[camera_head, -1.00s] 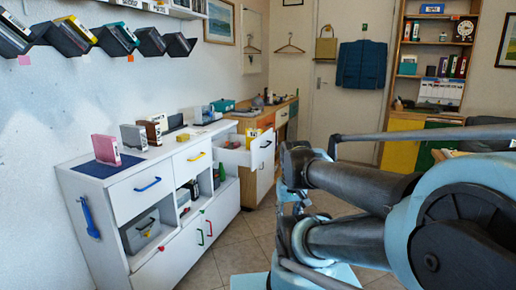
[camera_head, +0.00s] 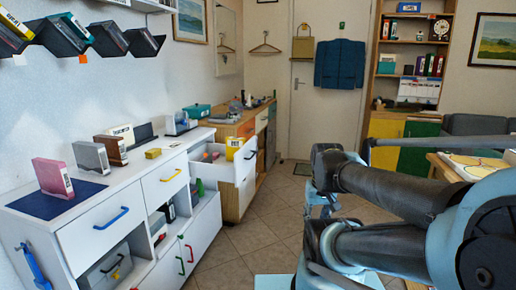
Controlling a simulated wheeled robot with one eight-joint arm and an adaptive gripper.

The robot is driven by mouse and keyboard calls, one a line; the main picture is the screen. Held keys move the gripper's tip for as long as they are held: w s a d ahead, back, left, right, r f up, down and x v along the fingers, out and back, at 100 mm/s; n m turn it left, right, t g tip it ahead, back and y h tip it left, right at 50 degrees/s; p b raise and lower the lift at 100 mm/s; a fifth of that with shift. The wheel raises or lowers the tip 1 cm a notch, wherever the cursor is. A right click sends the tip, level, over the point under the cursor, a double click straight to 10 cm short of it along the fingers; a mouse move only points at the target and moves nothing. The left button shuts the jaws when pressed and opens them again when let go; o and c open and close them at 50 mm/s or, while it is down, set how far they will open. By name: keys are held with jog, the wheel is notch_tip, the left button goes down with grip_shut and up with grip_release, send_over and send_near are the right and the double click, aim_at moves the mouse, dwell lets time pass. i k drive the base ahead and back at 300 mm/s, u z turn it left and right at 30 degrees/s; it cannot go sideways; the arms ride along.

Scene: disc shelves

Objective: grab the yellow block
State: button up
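A small yellow block (camera_head: 153,153) lies on top of the white cabinet (camera_head: 95,215), near its back right part. Another yellow item (camera_head: 234,148) stands at the open drawer farther right; I cannot tell exactly what it is. My arm's dark and light blue links fill the right side of the view. My gripper's fingers cannot be made out, and nothing of mine is near the yellow block.
A pink disc case (camera_head: 52,177), a grey-pink case (camera_head: 91,156) and a brown case (camera_head: 111,149) stand on the cabinet. A drawer (camera_head: 213,153) stands open. Tiled floor (camera_head: 262,215) is free in the middle. A wooden table (camera_head: 450,172) is at the right.

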aim_at(233, 144)
jog(key=u, duration=0.15)
jog(key=i, duration=1.15)
jog(key=u, duration=0.5)
